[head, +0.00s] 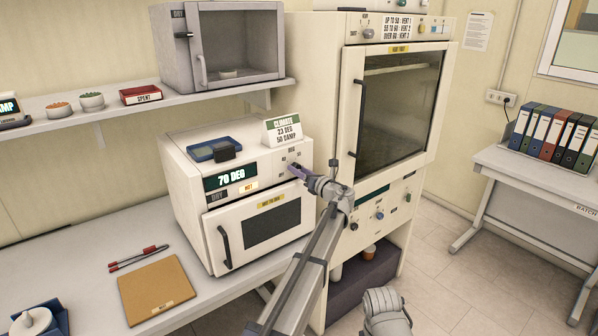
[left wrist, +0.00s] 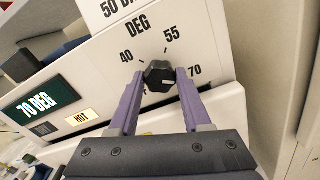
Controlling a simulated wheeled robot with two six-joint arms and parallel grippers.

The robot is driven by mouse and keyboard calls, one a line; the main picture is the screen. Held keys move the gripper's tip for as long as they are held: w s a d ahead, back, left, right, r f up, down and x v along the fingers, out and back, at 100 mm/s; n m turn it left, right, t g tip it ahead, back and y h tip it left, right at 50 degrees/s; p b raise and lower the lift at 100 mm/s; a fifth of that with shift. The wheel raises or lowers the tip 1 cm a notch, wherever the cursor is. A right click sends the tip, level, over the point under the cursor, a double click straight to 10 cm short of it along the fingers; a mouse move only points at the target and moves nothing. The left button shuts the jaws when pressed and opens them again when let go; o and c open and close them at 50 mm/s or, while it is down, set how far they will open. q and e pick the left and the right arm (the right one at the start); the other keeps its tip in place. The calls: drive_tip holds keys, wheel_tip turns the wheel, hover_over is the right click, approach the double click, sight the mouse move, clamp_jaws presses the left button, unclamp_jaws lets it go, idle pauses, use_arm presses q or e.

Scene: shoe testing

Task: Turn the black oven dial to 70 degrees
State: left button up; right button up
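The black oven dial (left wrist: 159,74) is on the small white oven's panel, with 40, 55 and 70 printed around it under DEG. A pale mark on its face seems to point right, toward the 70. My left gripper (head: 299,171) reaches the panel from the front. In the left wrist view its purple fingers (left wrist: 160,76) stand on both sides of the dial, with no clear gap, and appear closed on it. The green display (head: 231,178) reads 70 DEG, and the HOT label (head: 248,187) is yellow. My right gripper's fingertips do not show.
A climate sign (head: 283,130) and a blue tray are on top. The large oven (head: 345,120) stands close on the right.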

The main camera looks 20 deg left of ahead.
use_arm(q)
drive_tip(key=o, duration=0.4)
drive_tip(key=shift+o, duration=0.2)
drive_tip(key=shift+s+d, duration=0.1)
drive_tip(key=v, duration=0.7)
drive_tip(key=shift+s+d, duration=0.15)
drive_tip(key=shift+d, duration=0.05)
drive_tip(key=shift+s, duration=0.1)
drive_tip(key=s+a+f+n+g+h, duration=0.3)
drive_tip(key=s+f+n+g+h, duration=0.1)
drive_tip(key=s+f+n, duration=0.7)
drive_tip(key=s+a+f+n+g+h, duration=0.2)
drive_tip(key=s+f+n+g+h, duration=0.2)
drive_tip(key=s+f+n, duration=0.7)
drive_tip(key=s+d+f+n+g+h+b, duration=0.2)
drive_tip(key=s+d+h, duration=0.3)
drive_tip(key=s+d, duration=1.3)
drive_tip(key=s+n+g, duration=0.1)
drive_tip(key=s, duration=0.2)
drive_tip(key=shift+d+f+n, duration=0.15)
drive_tip(key=shift+d+n, duration=0.2)
drive_tip(key=shift+n, duration=0.05)
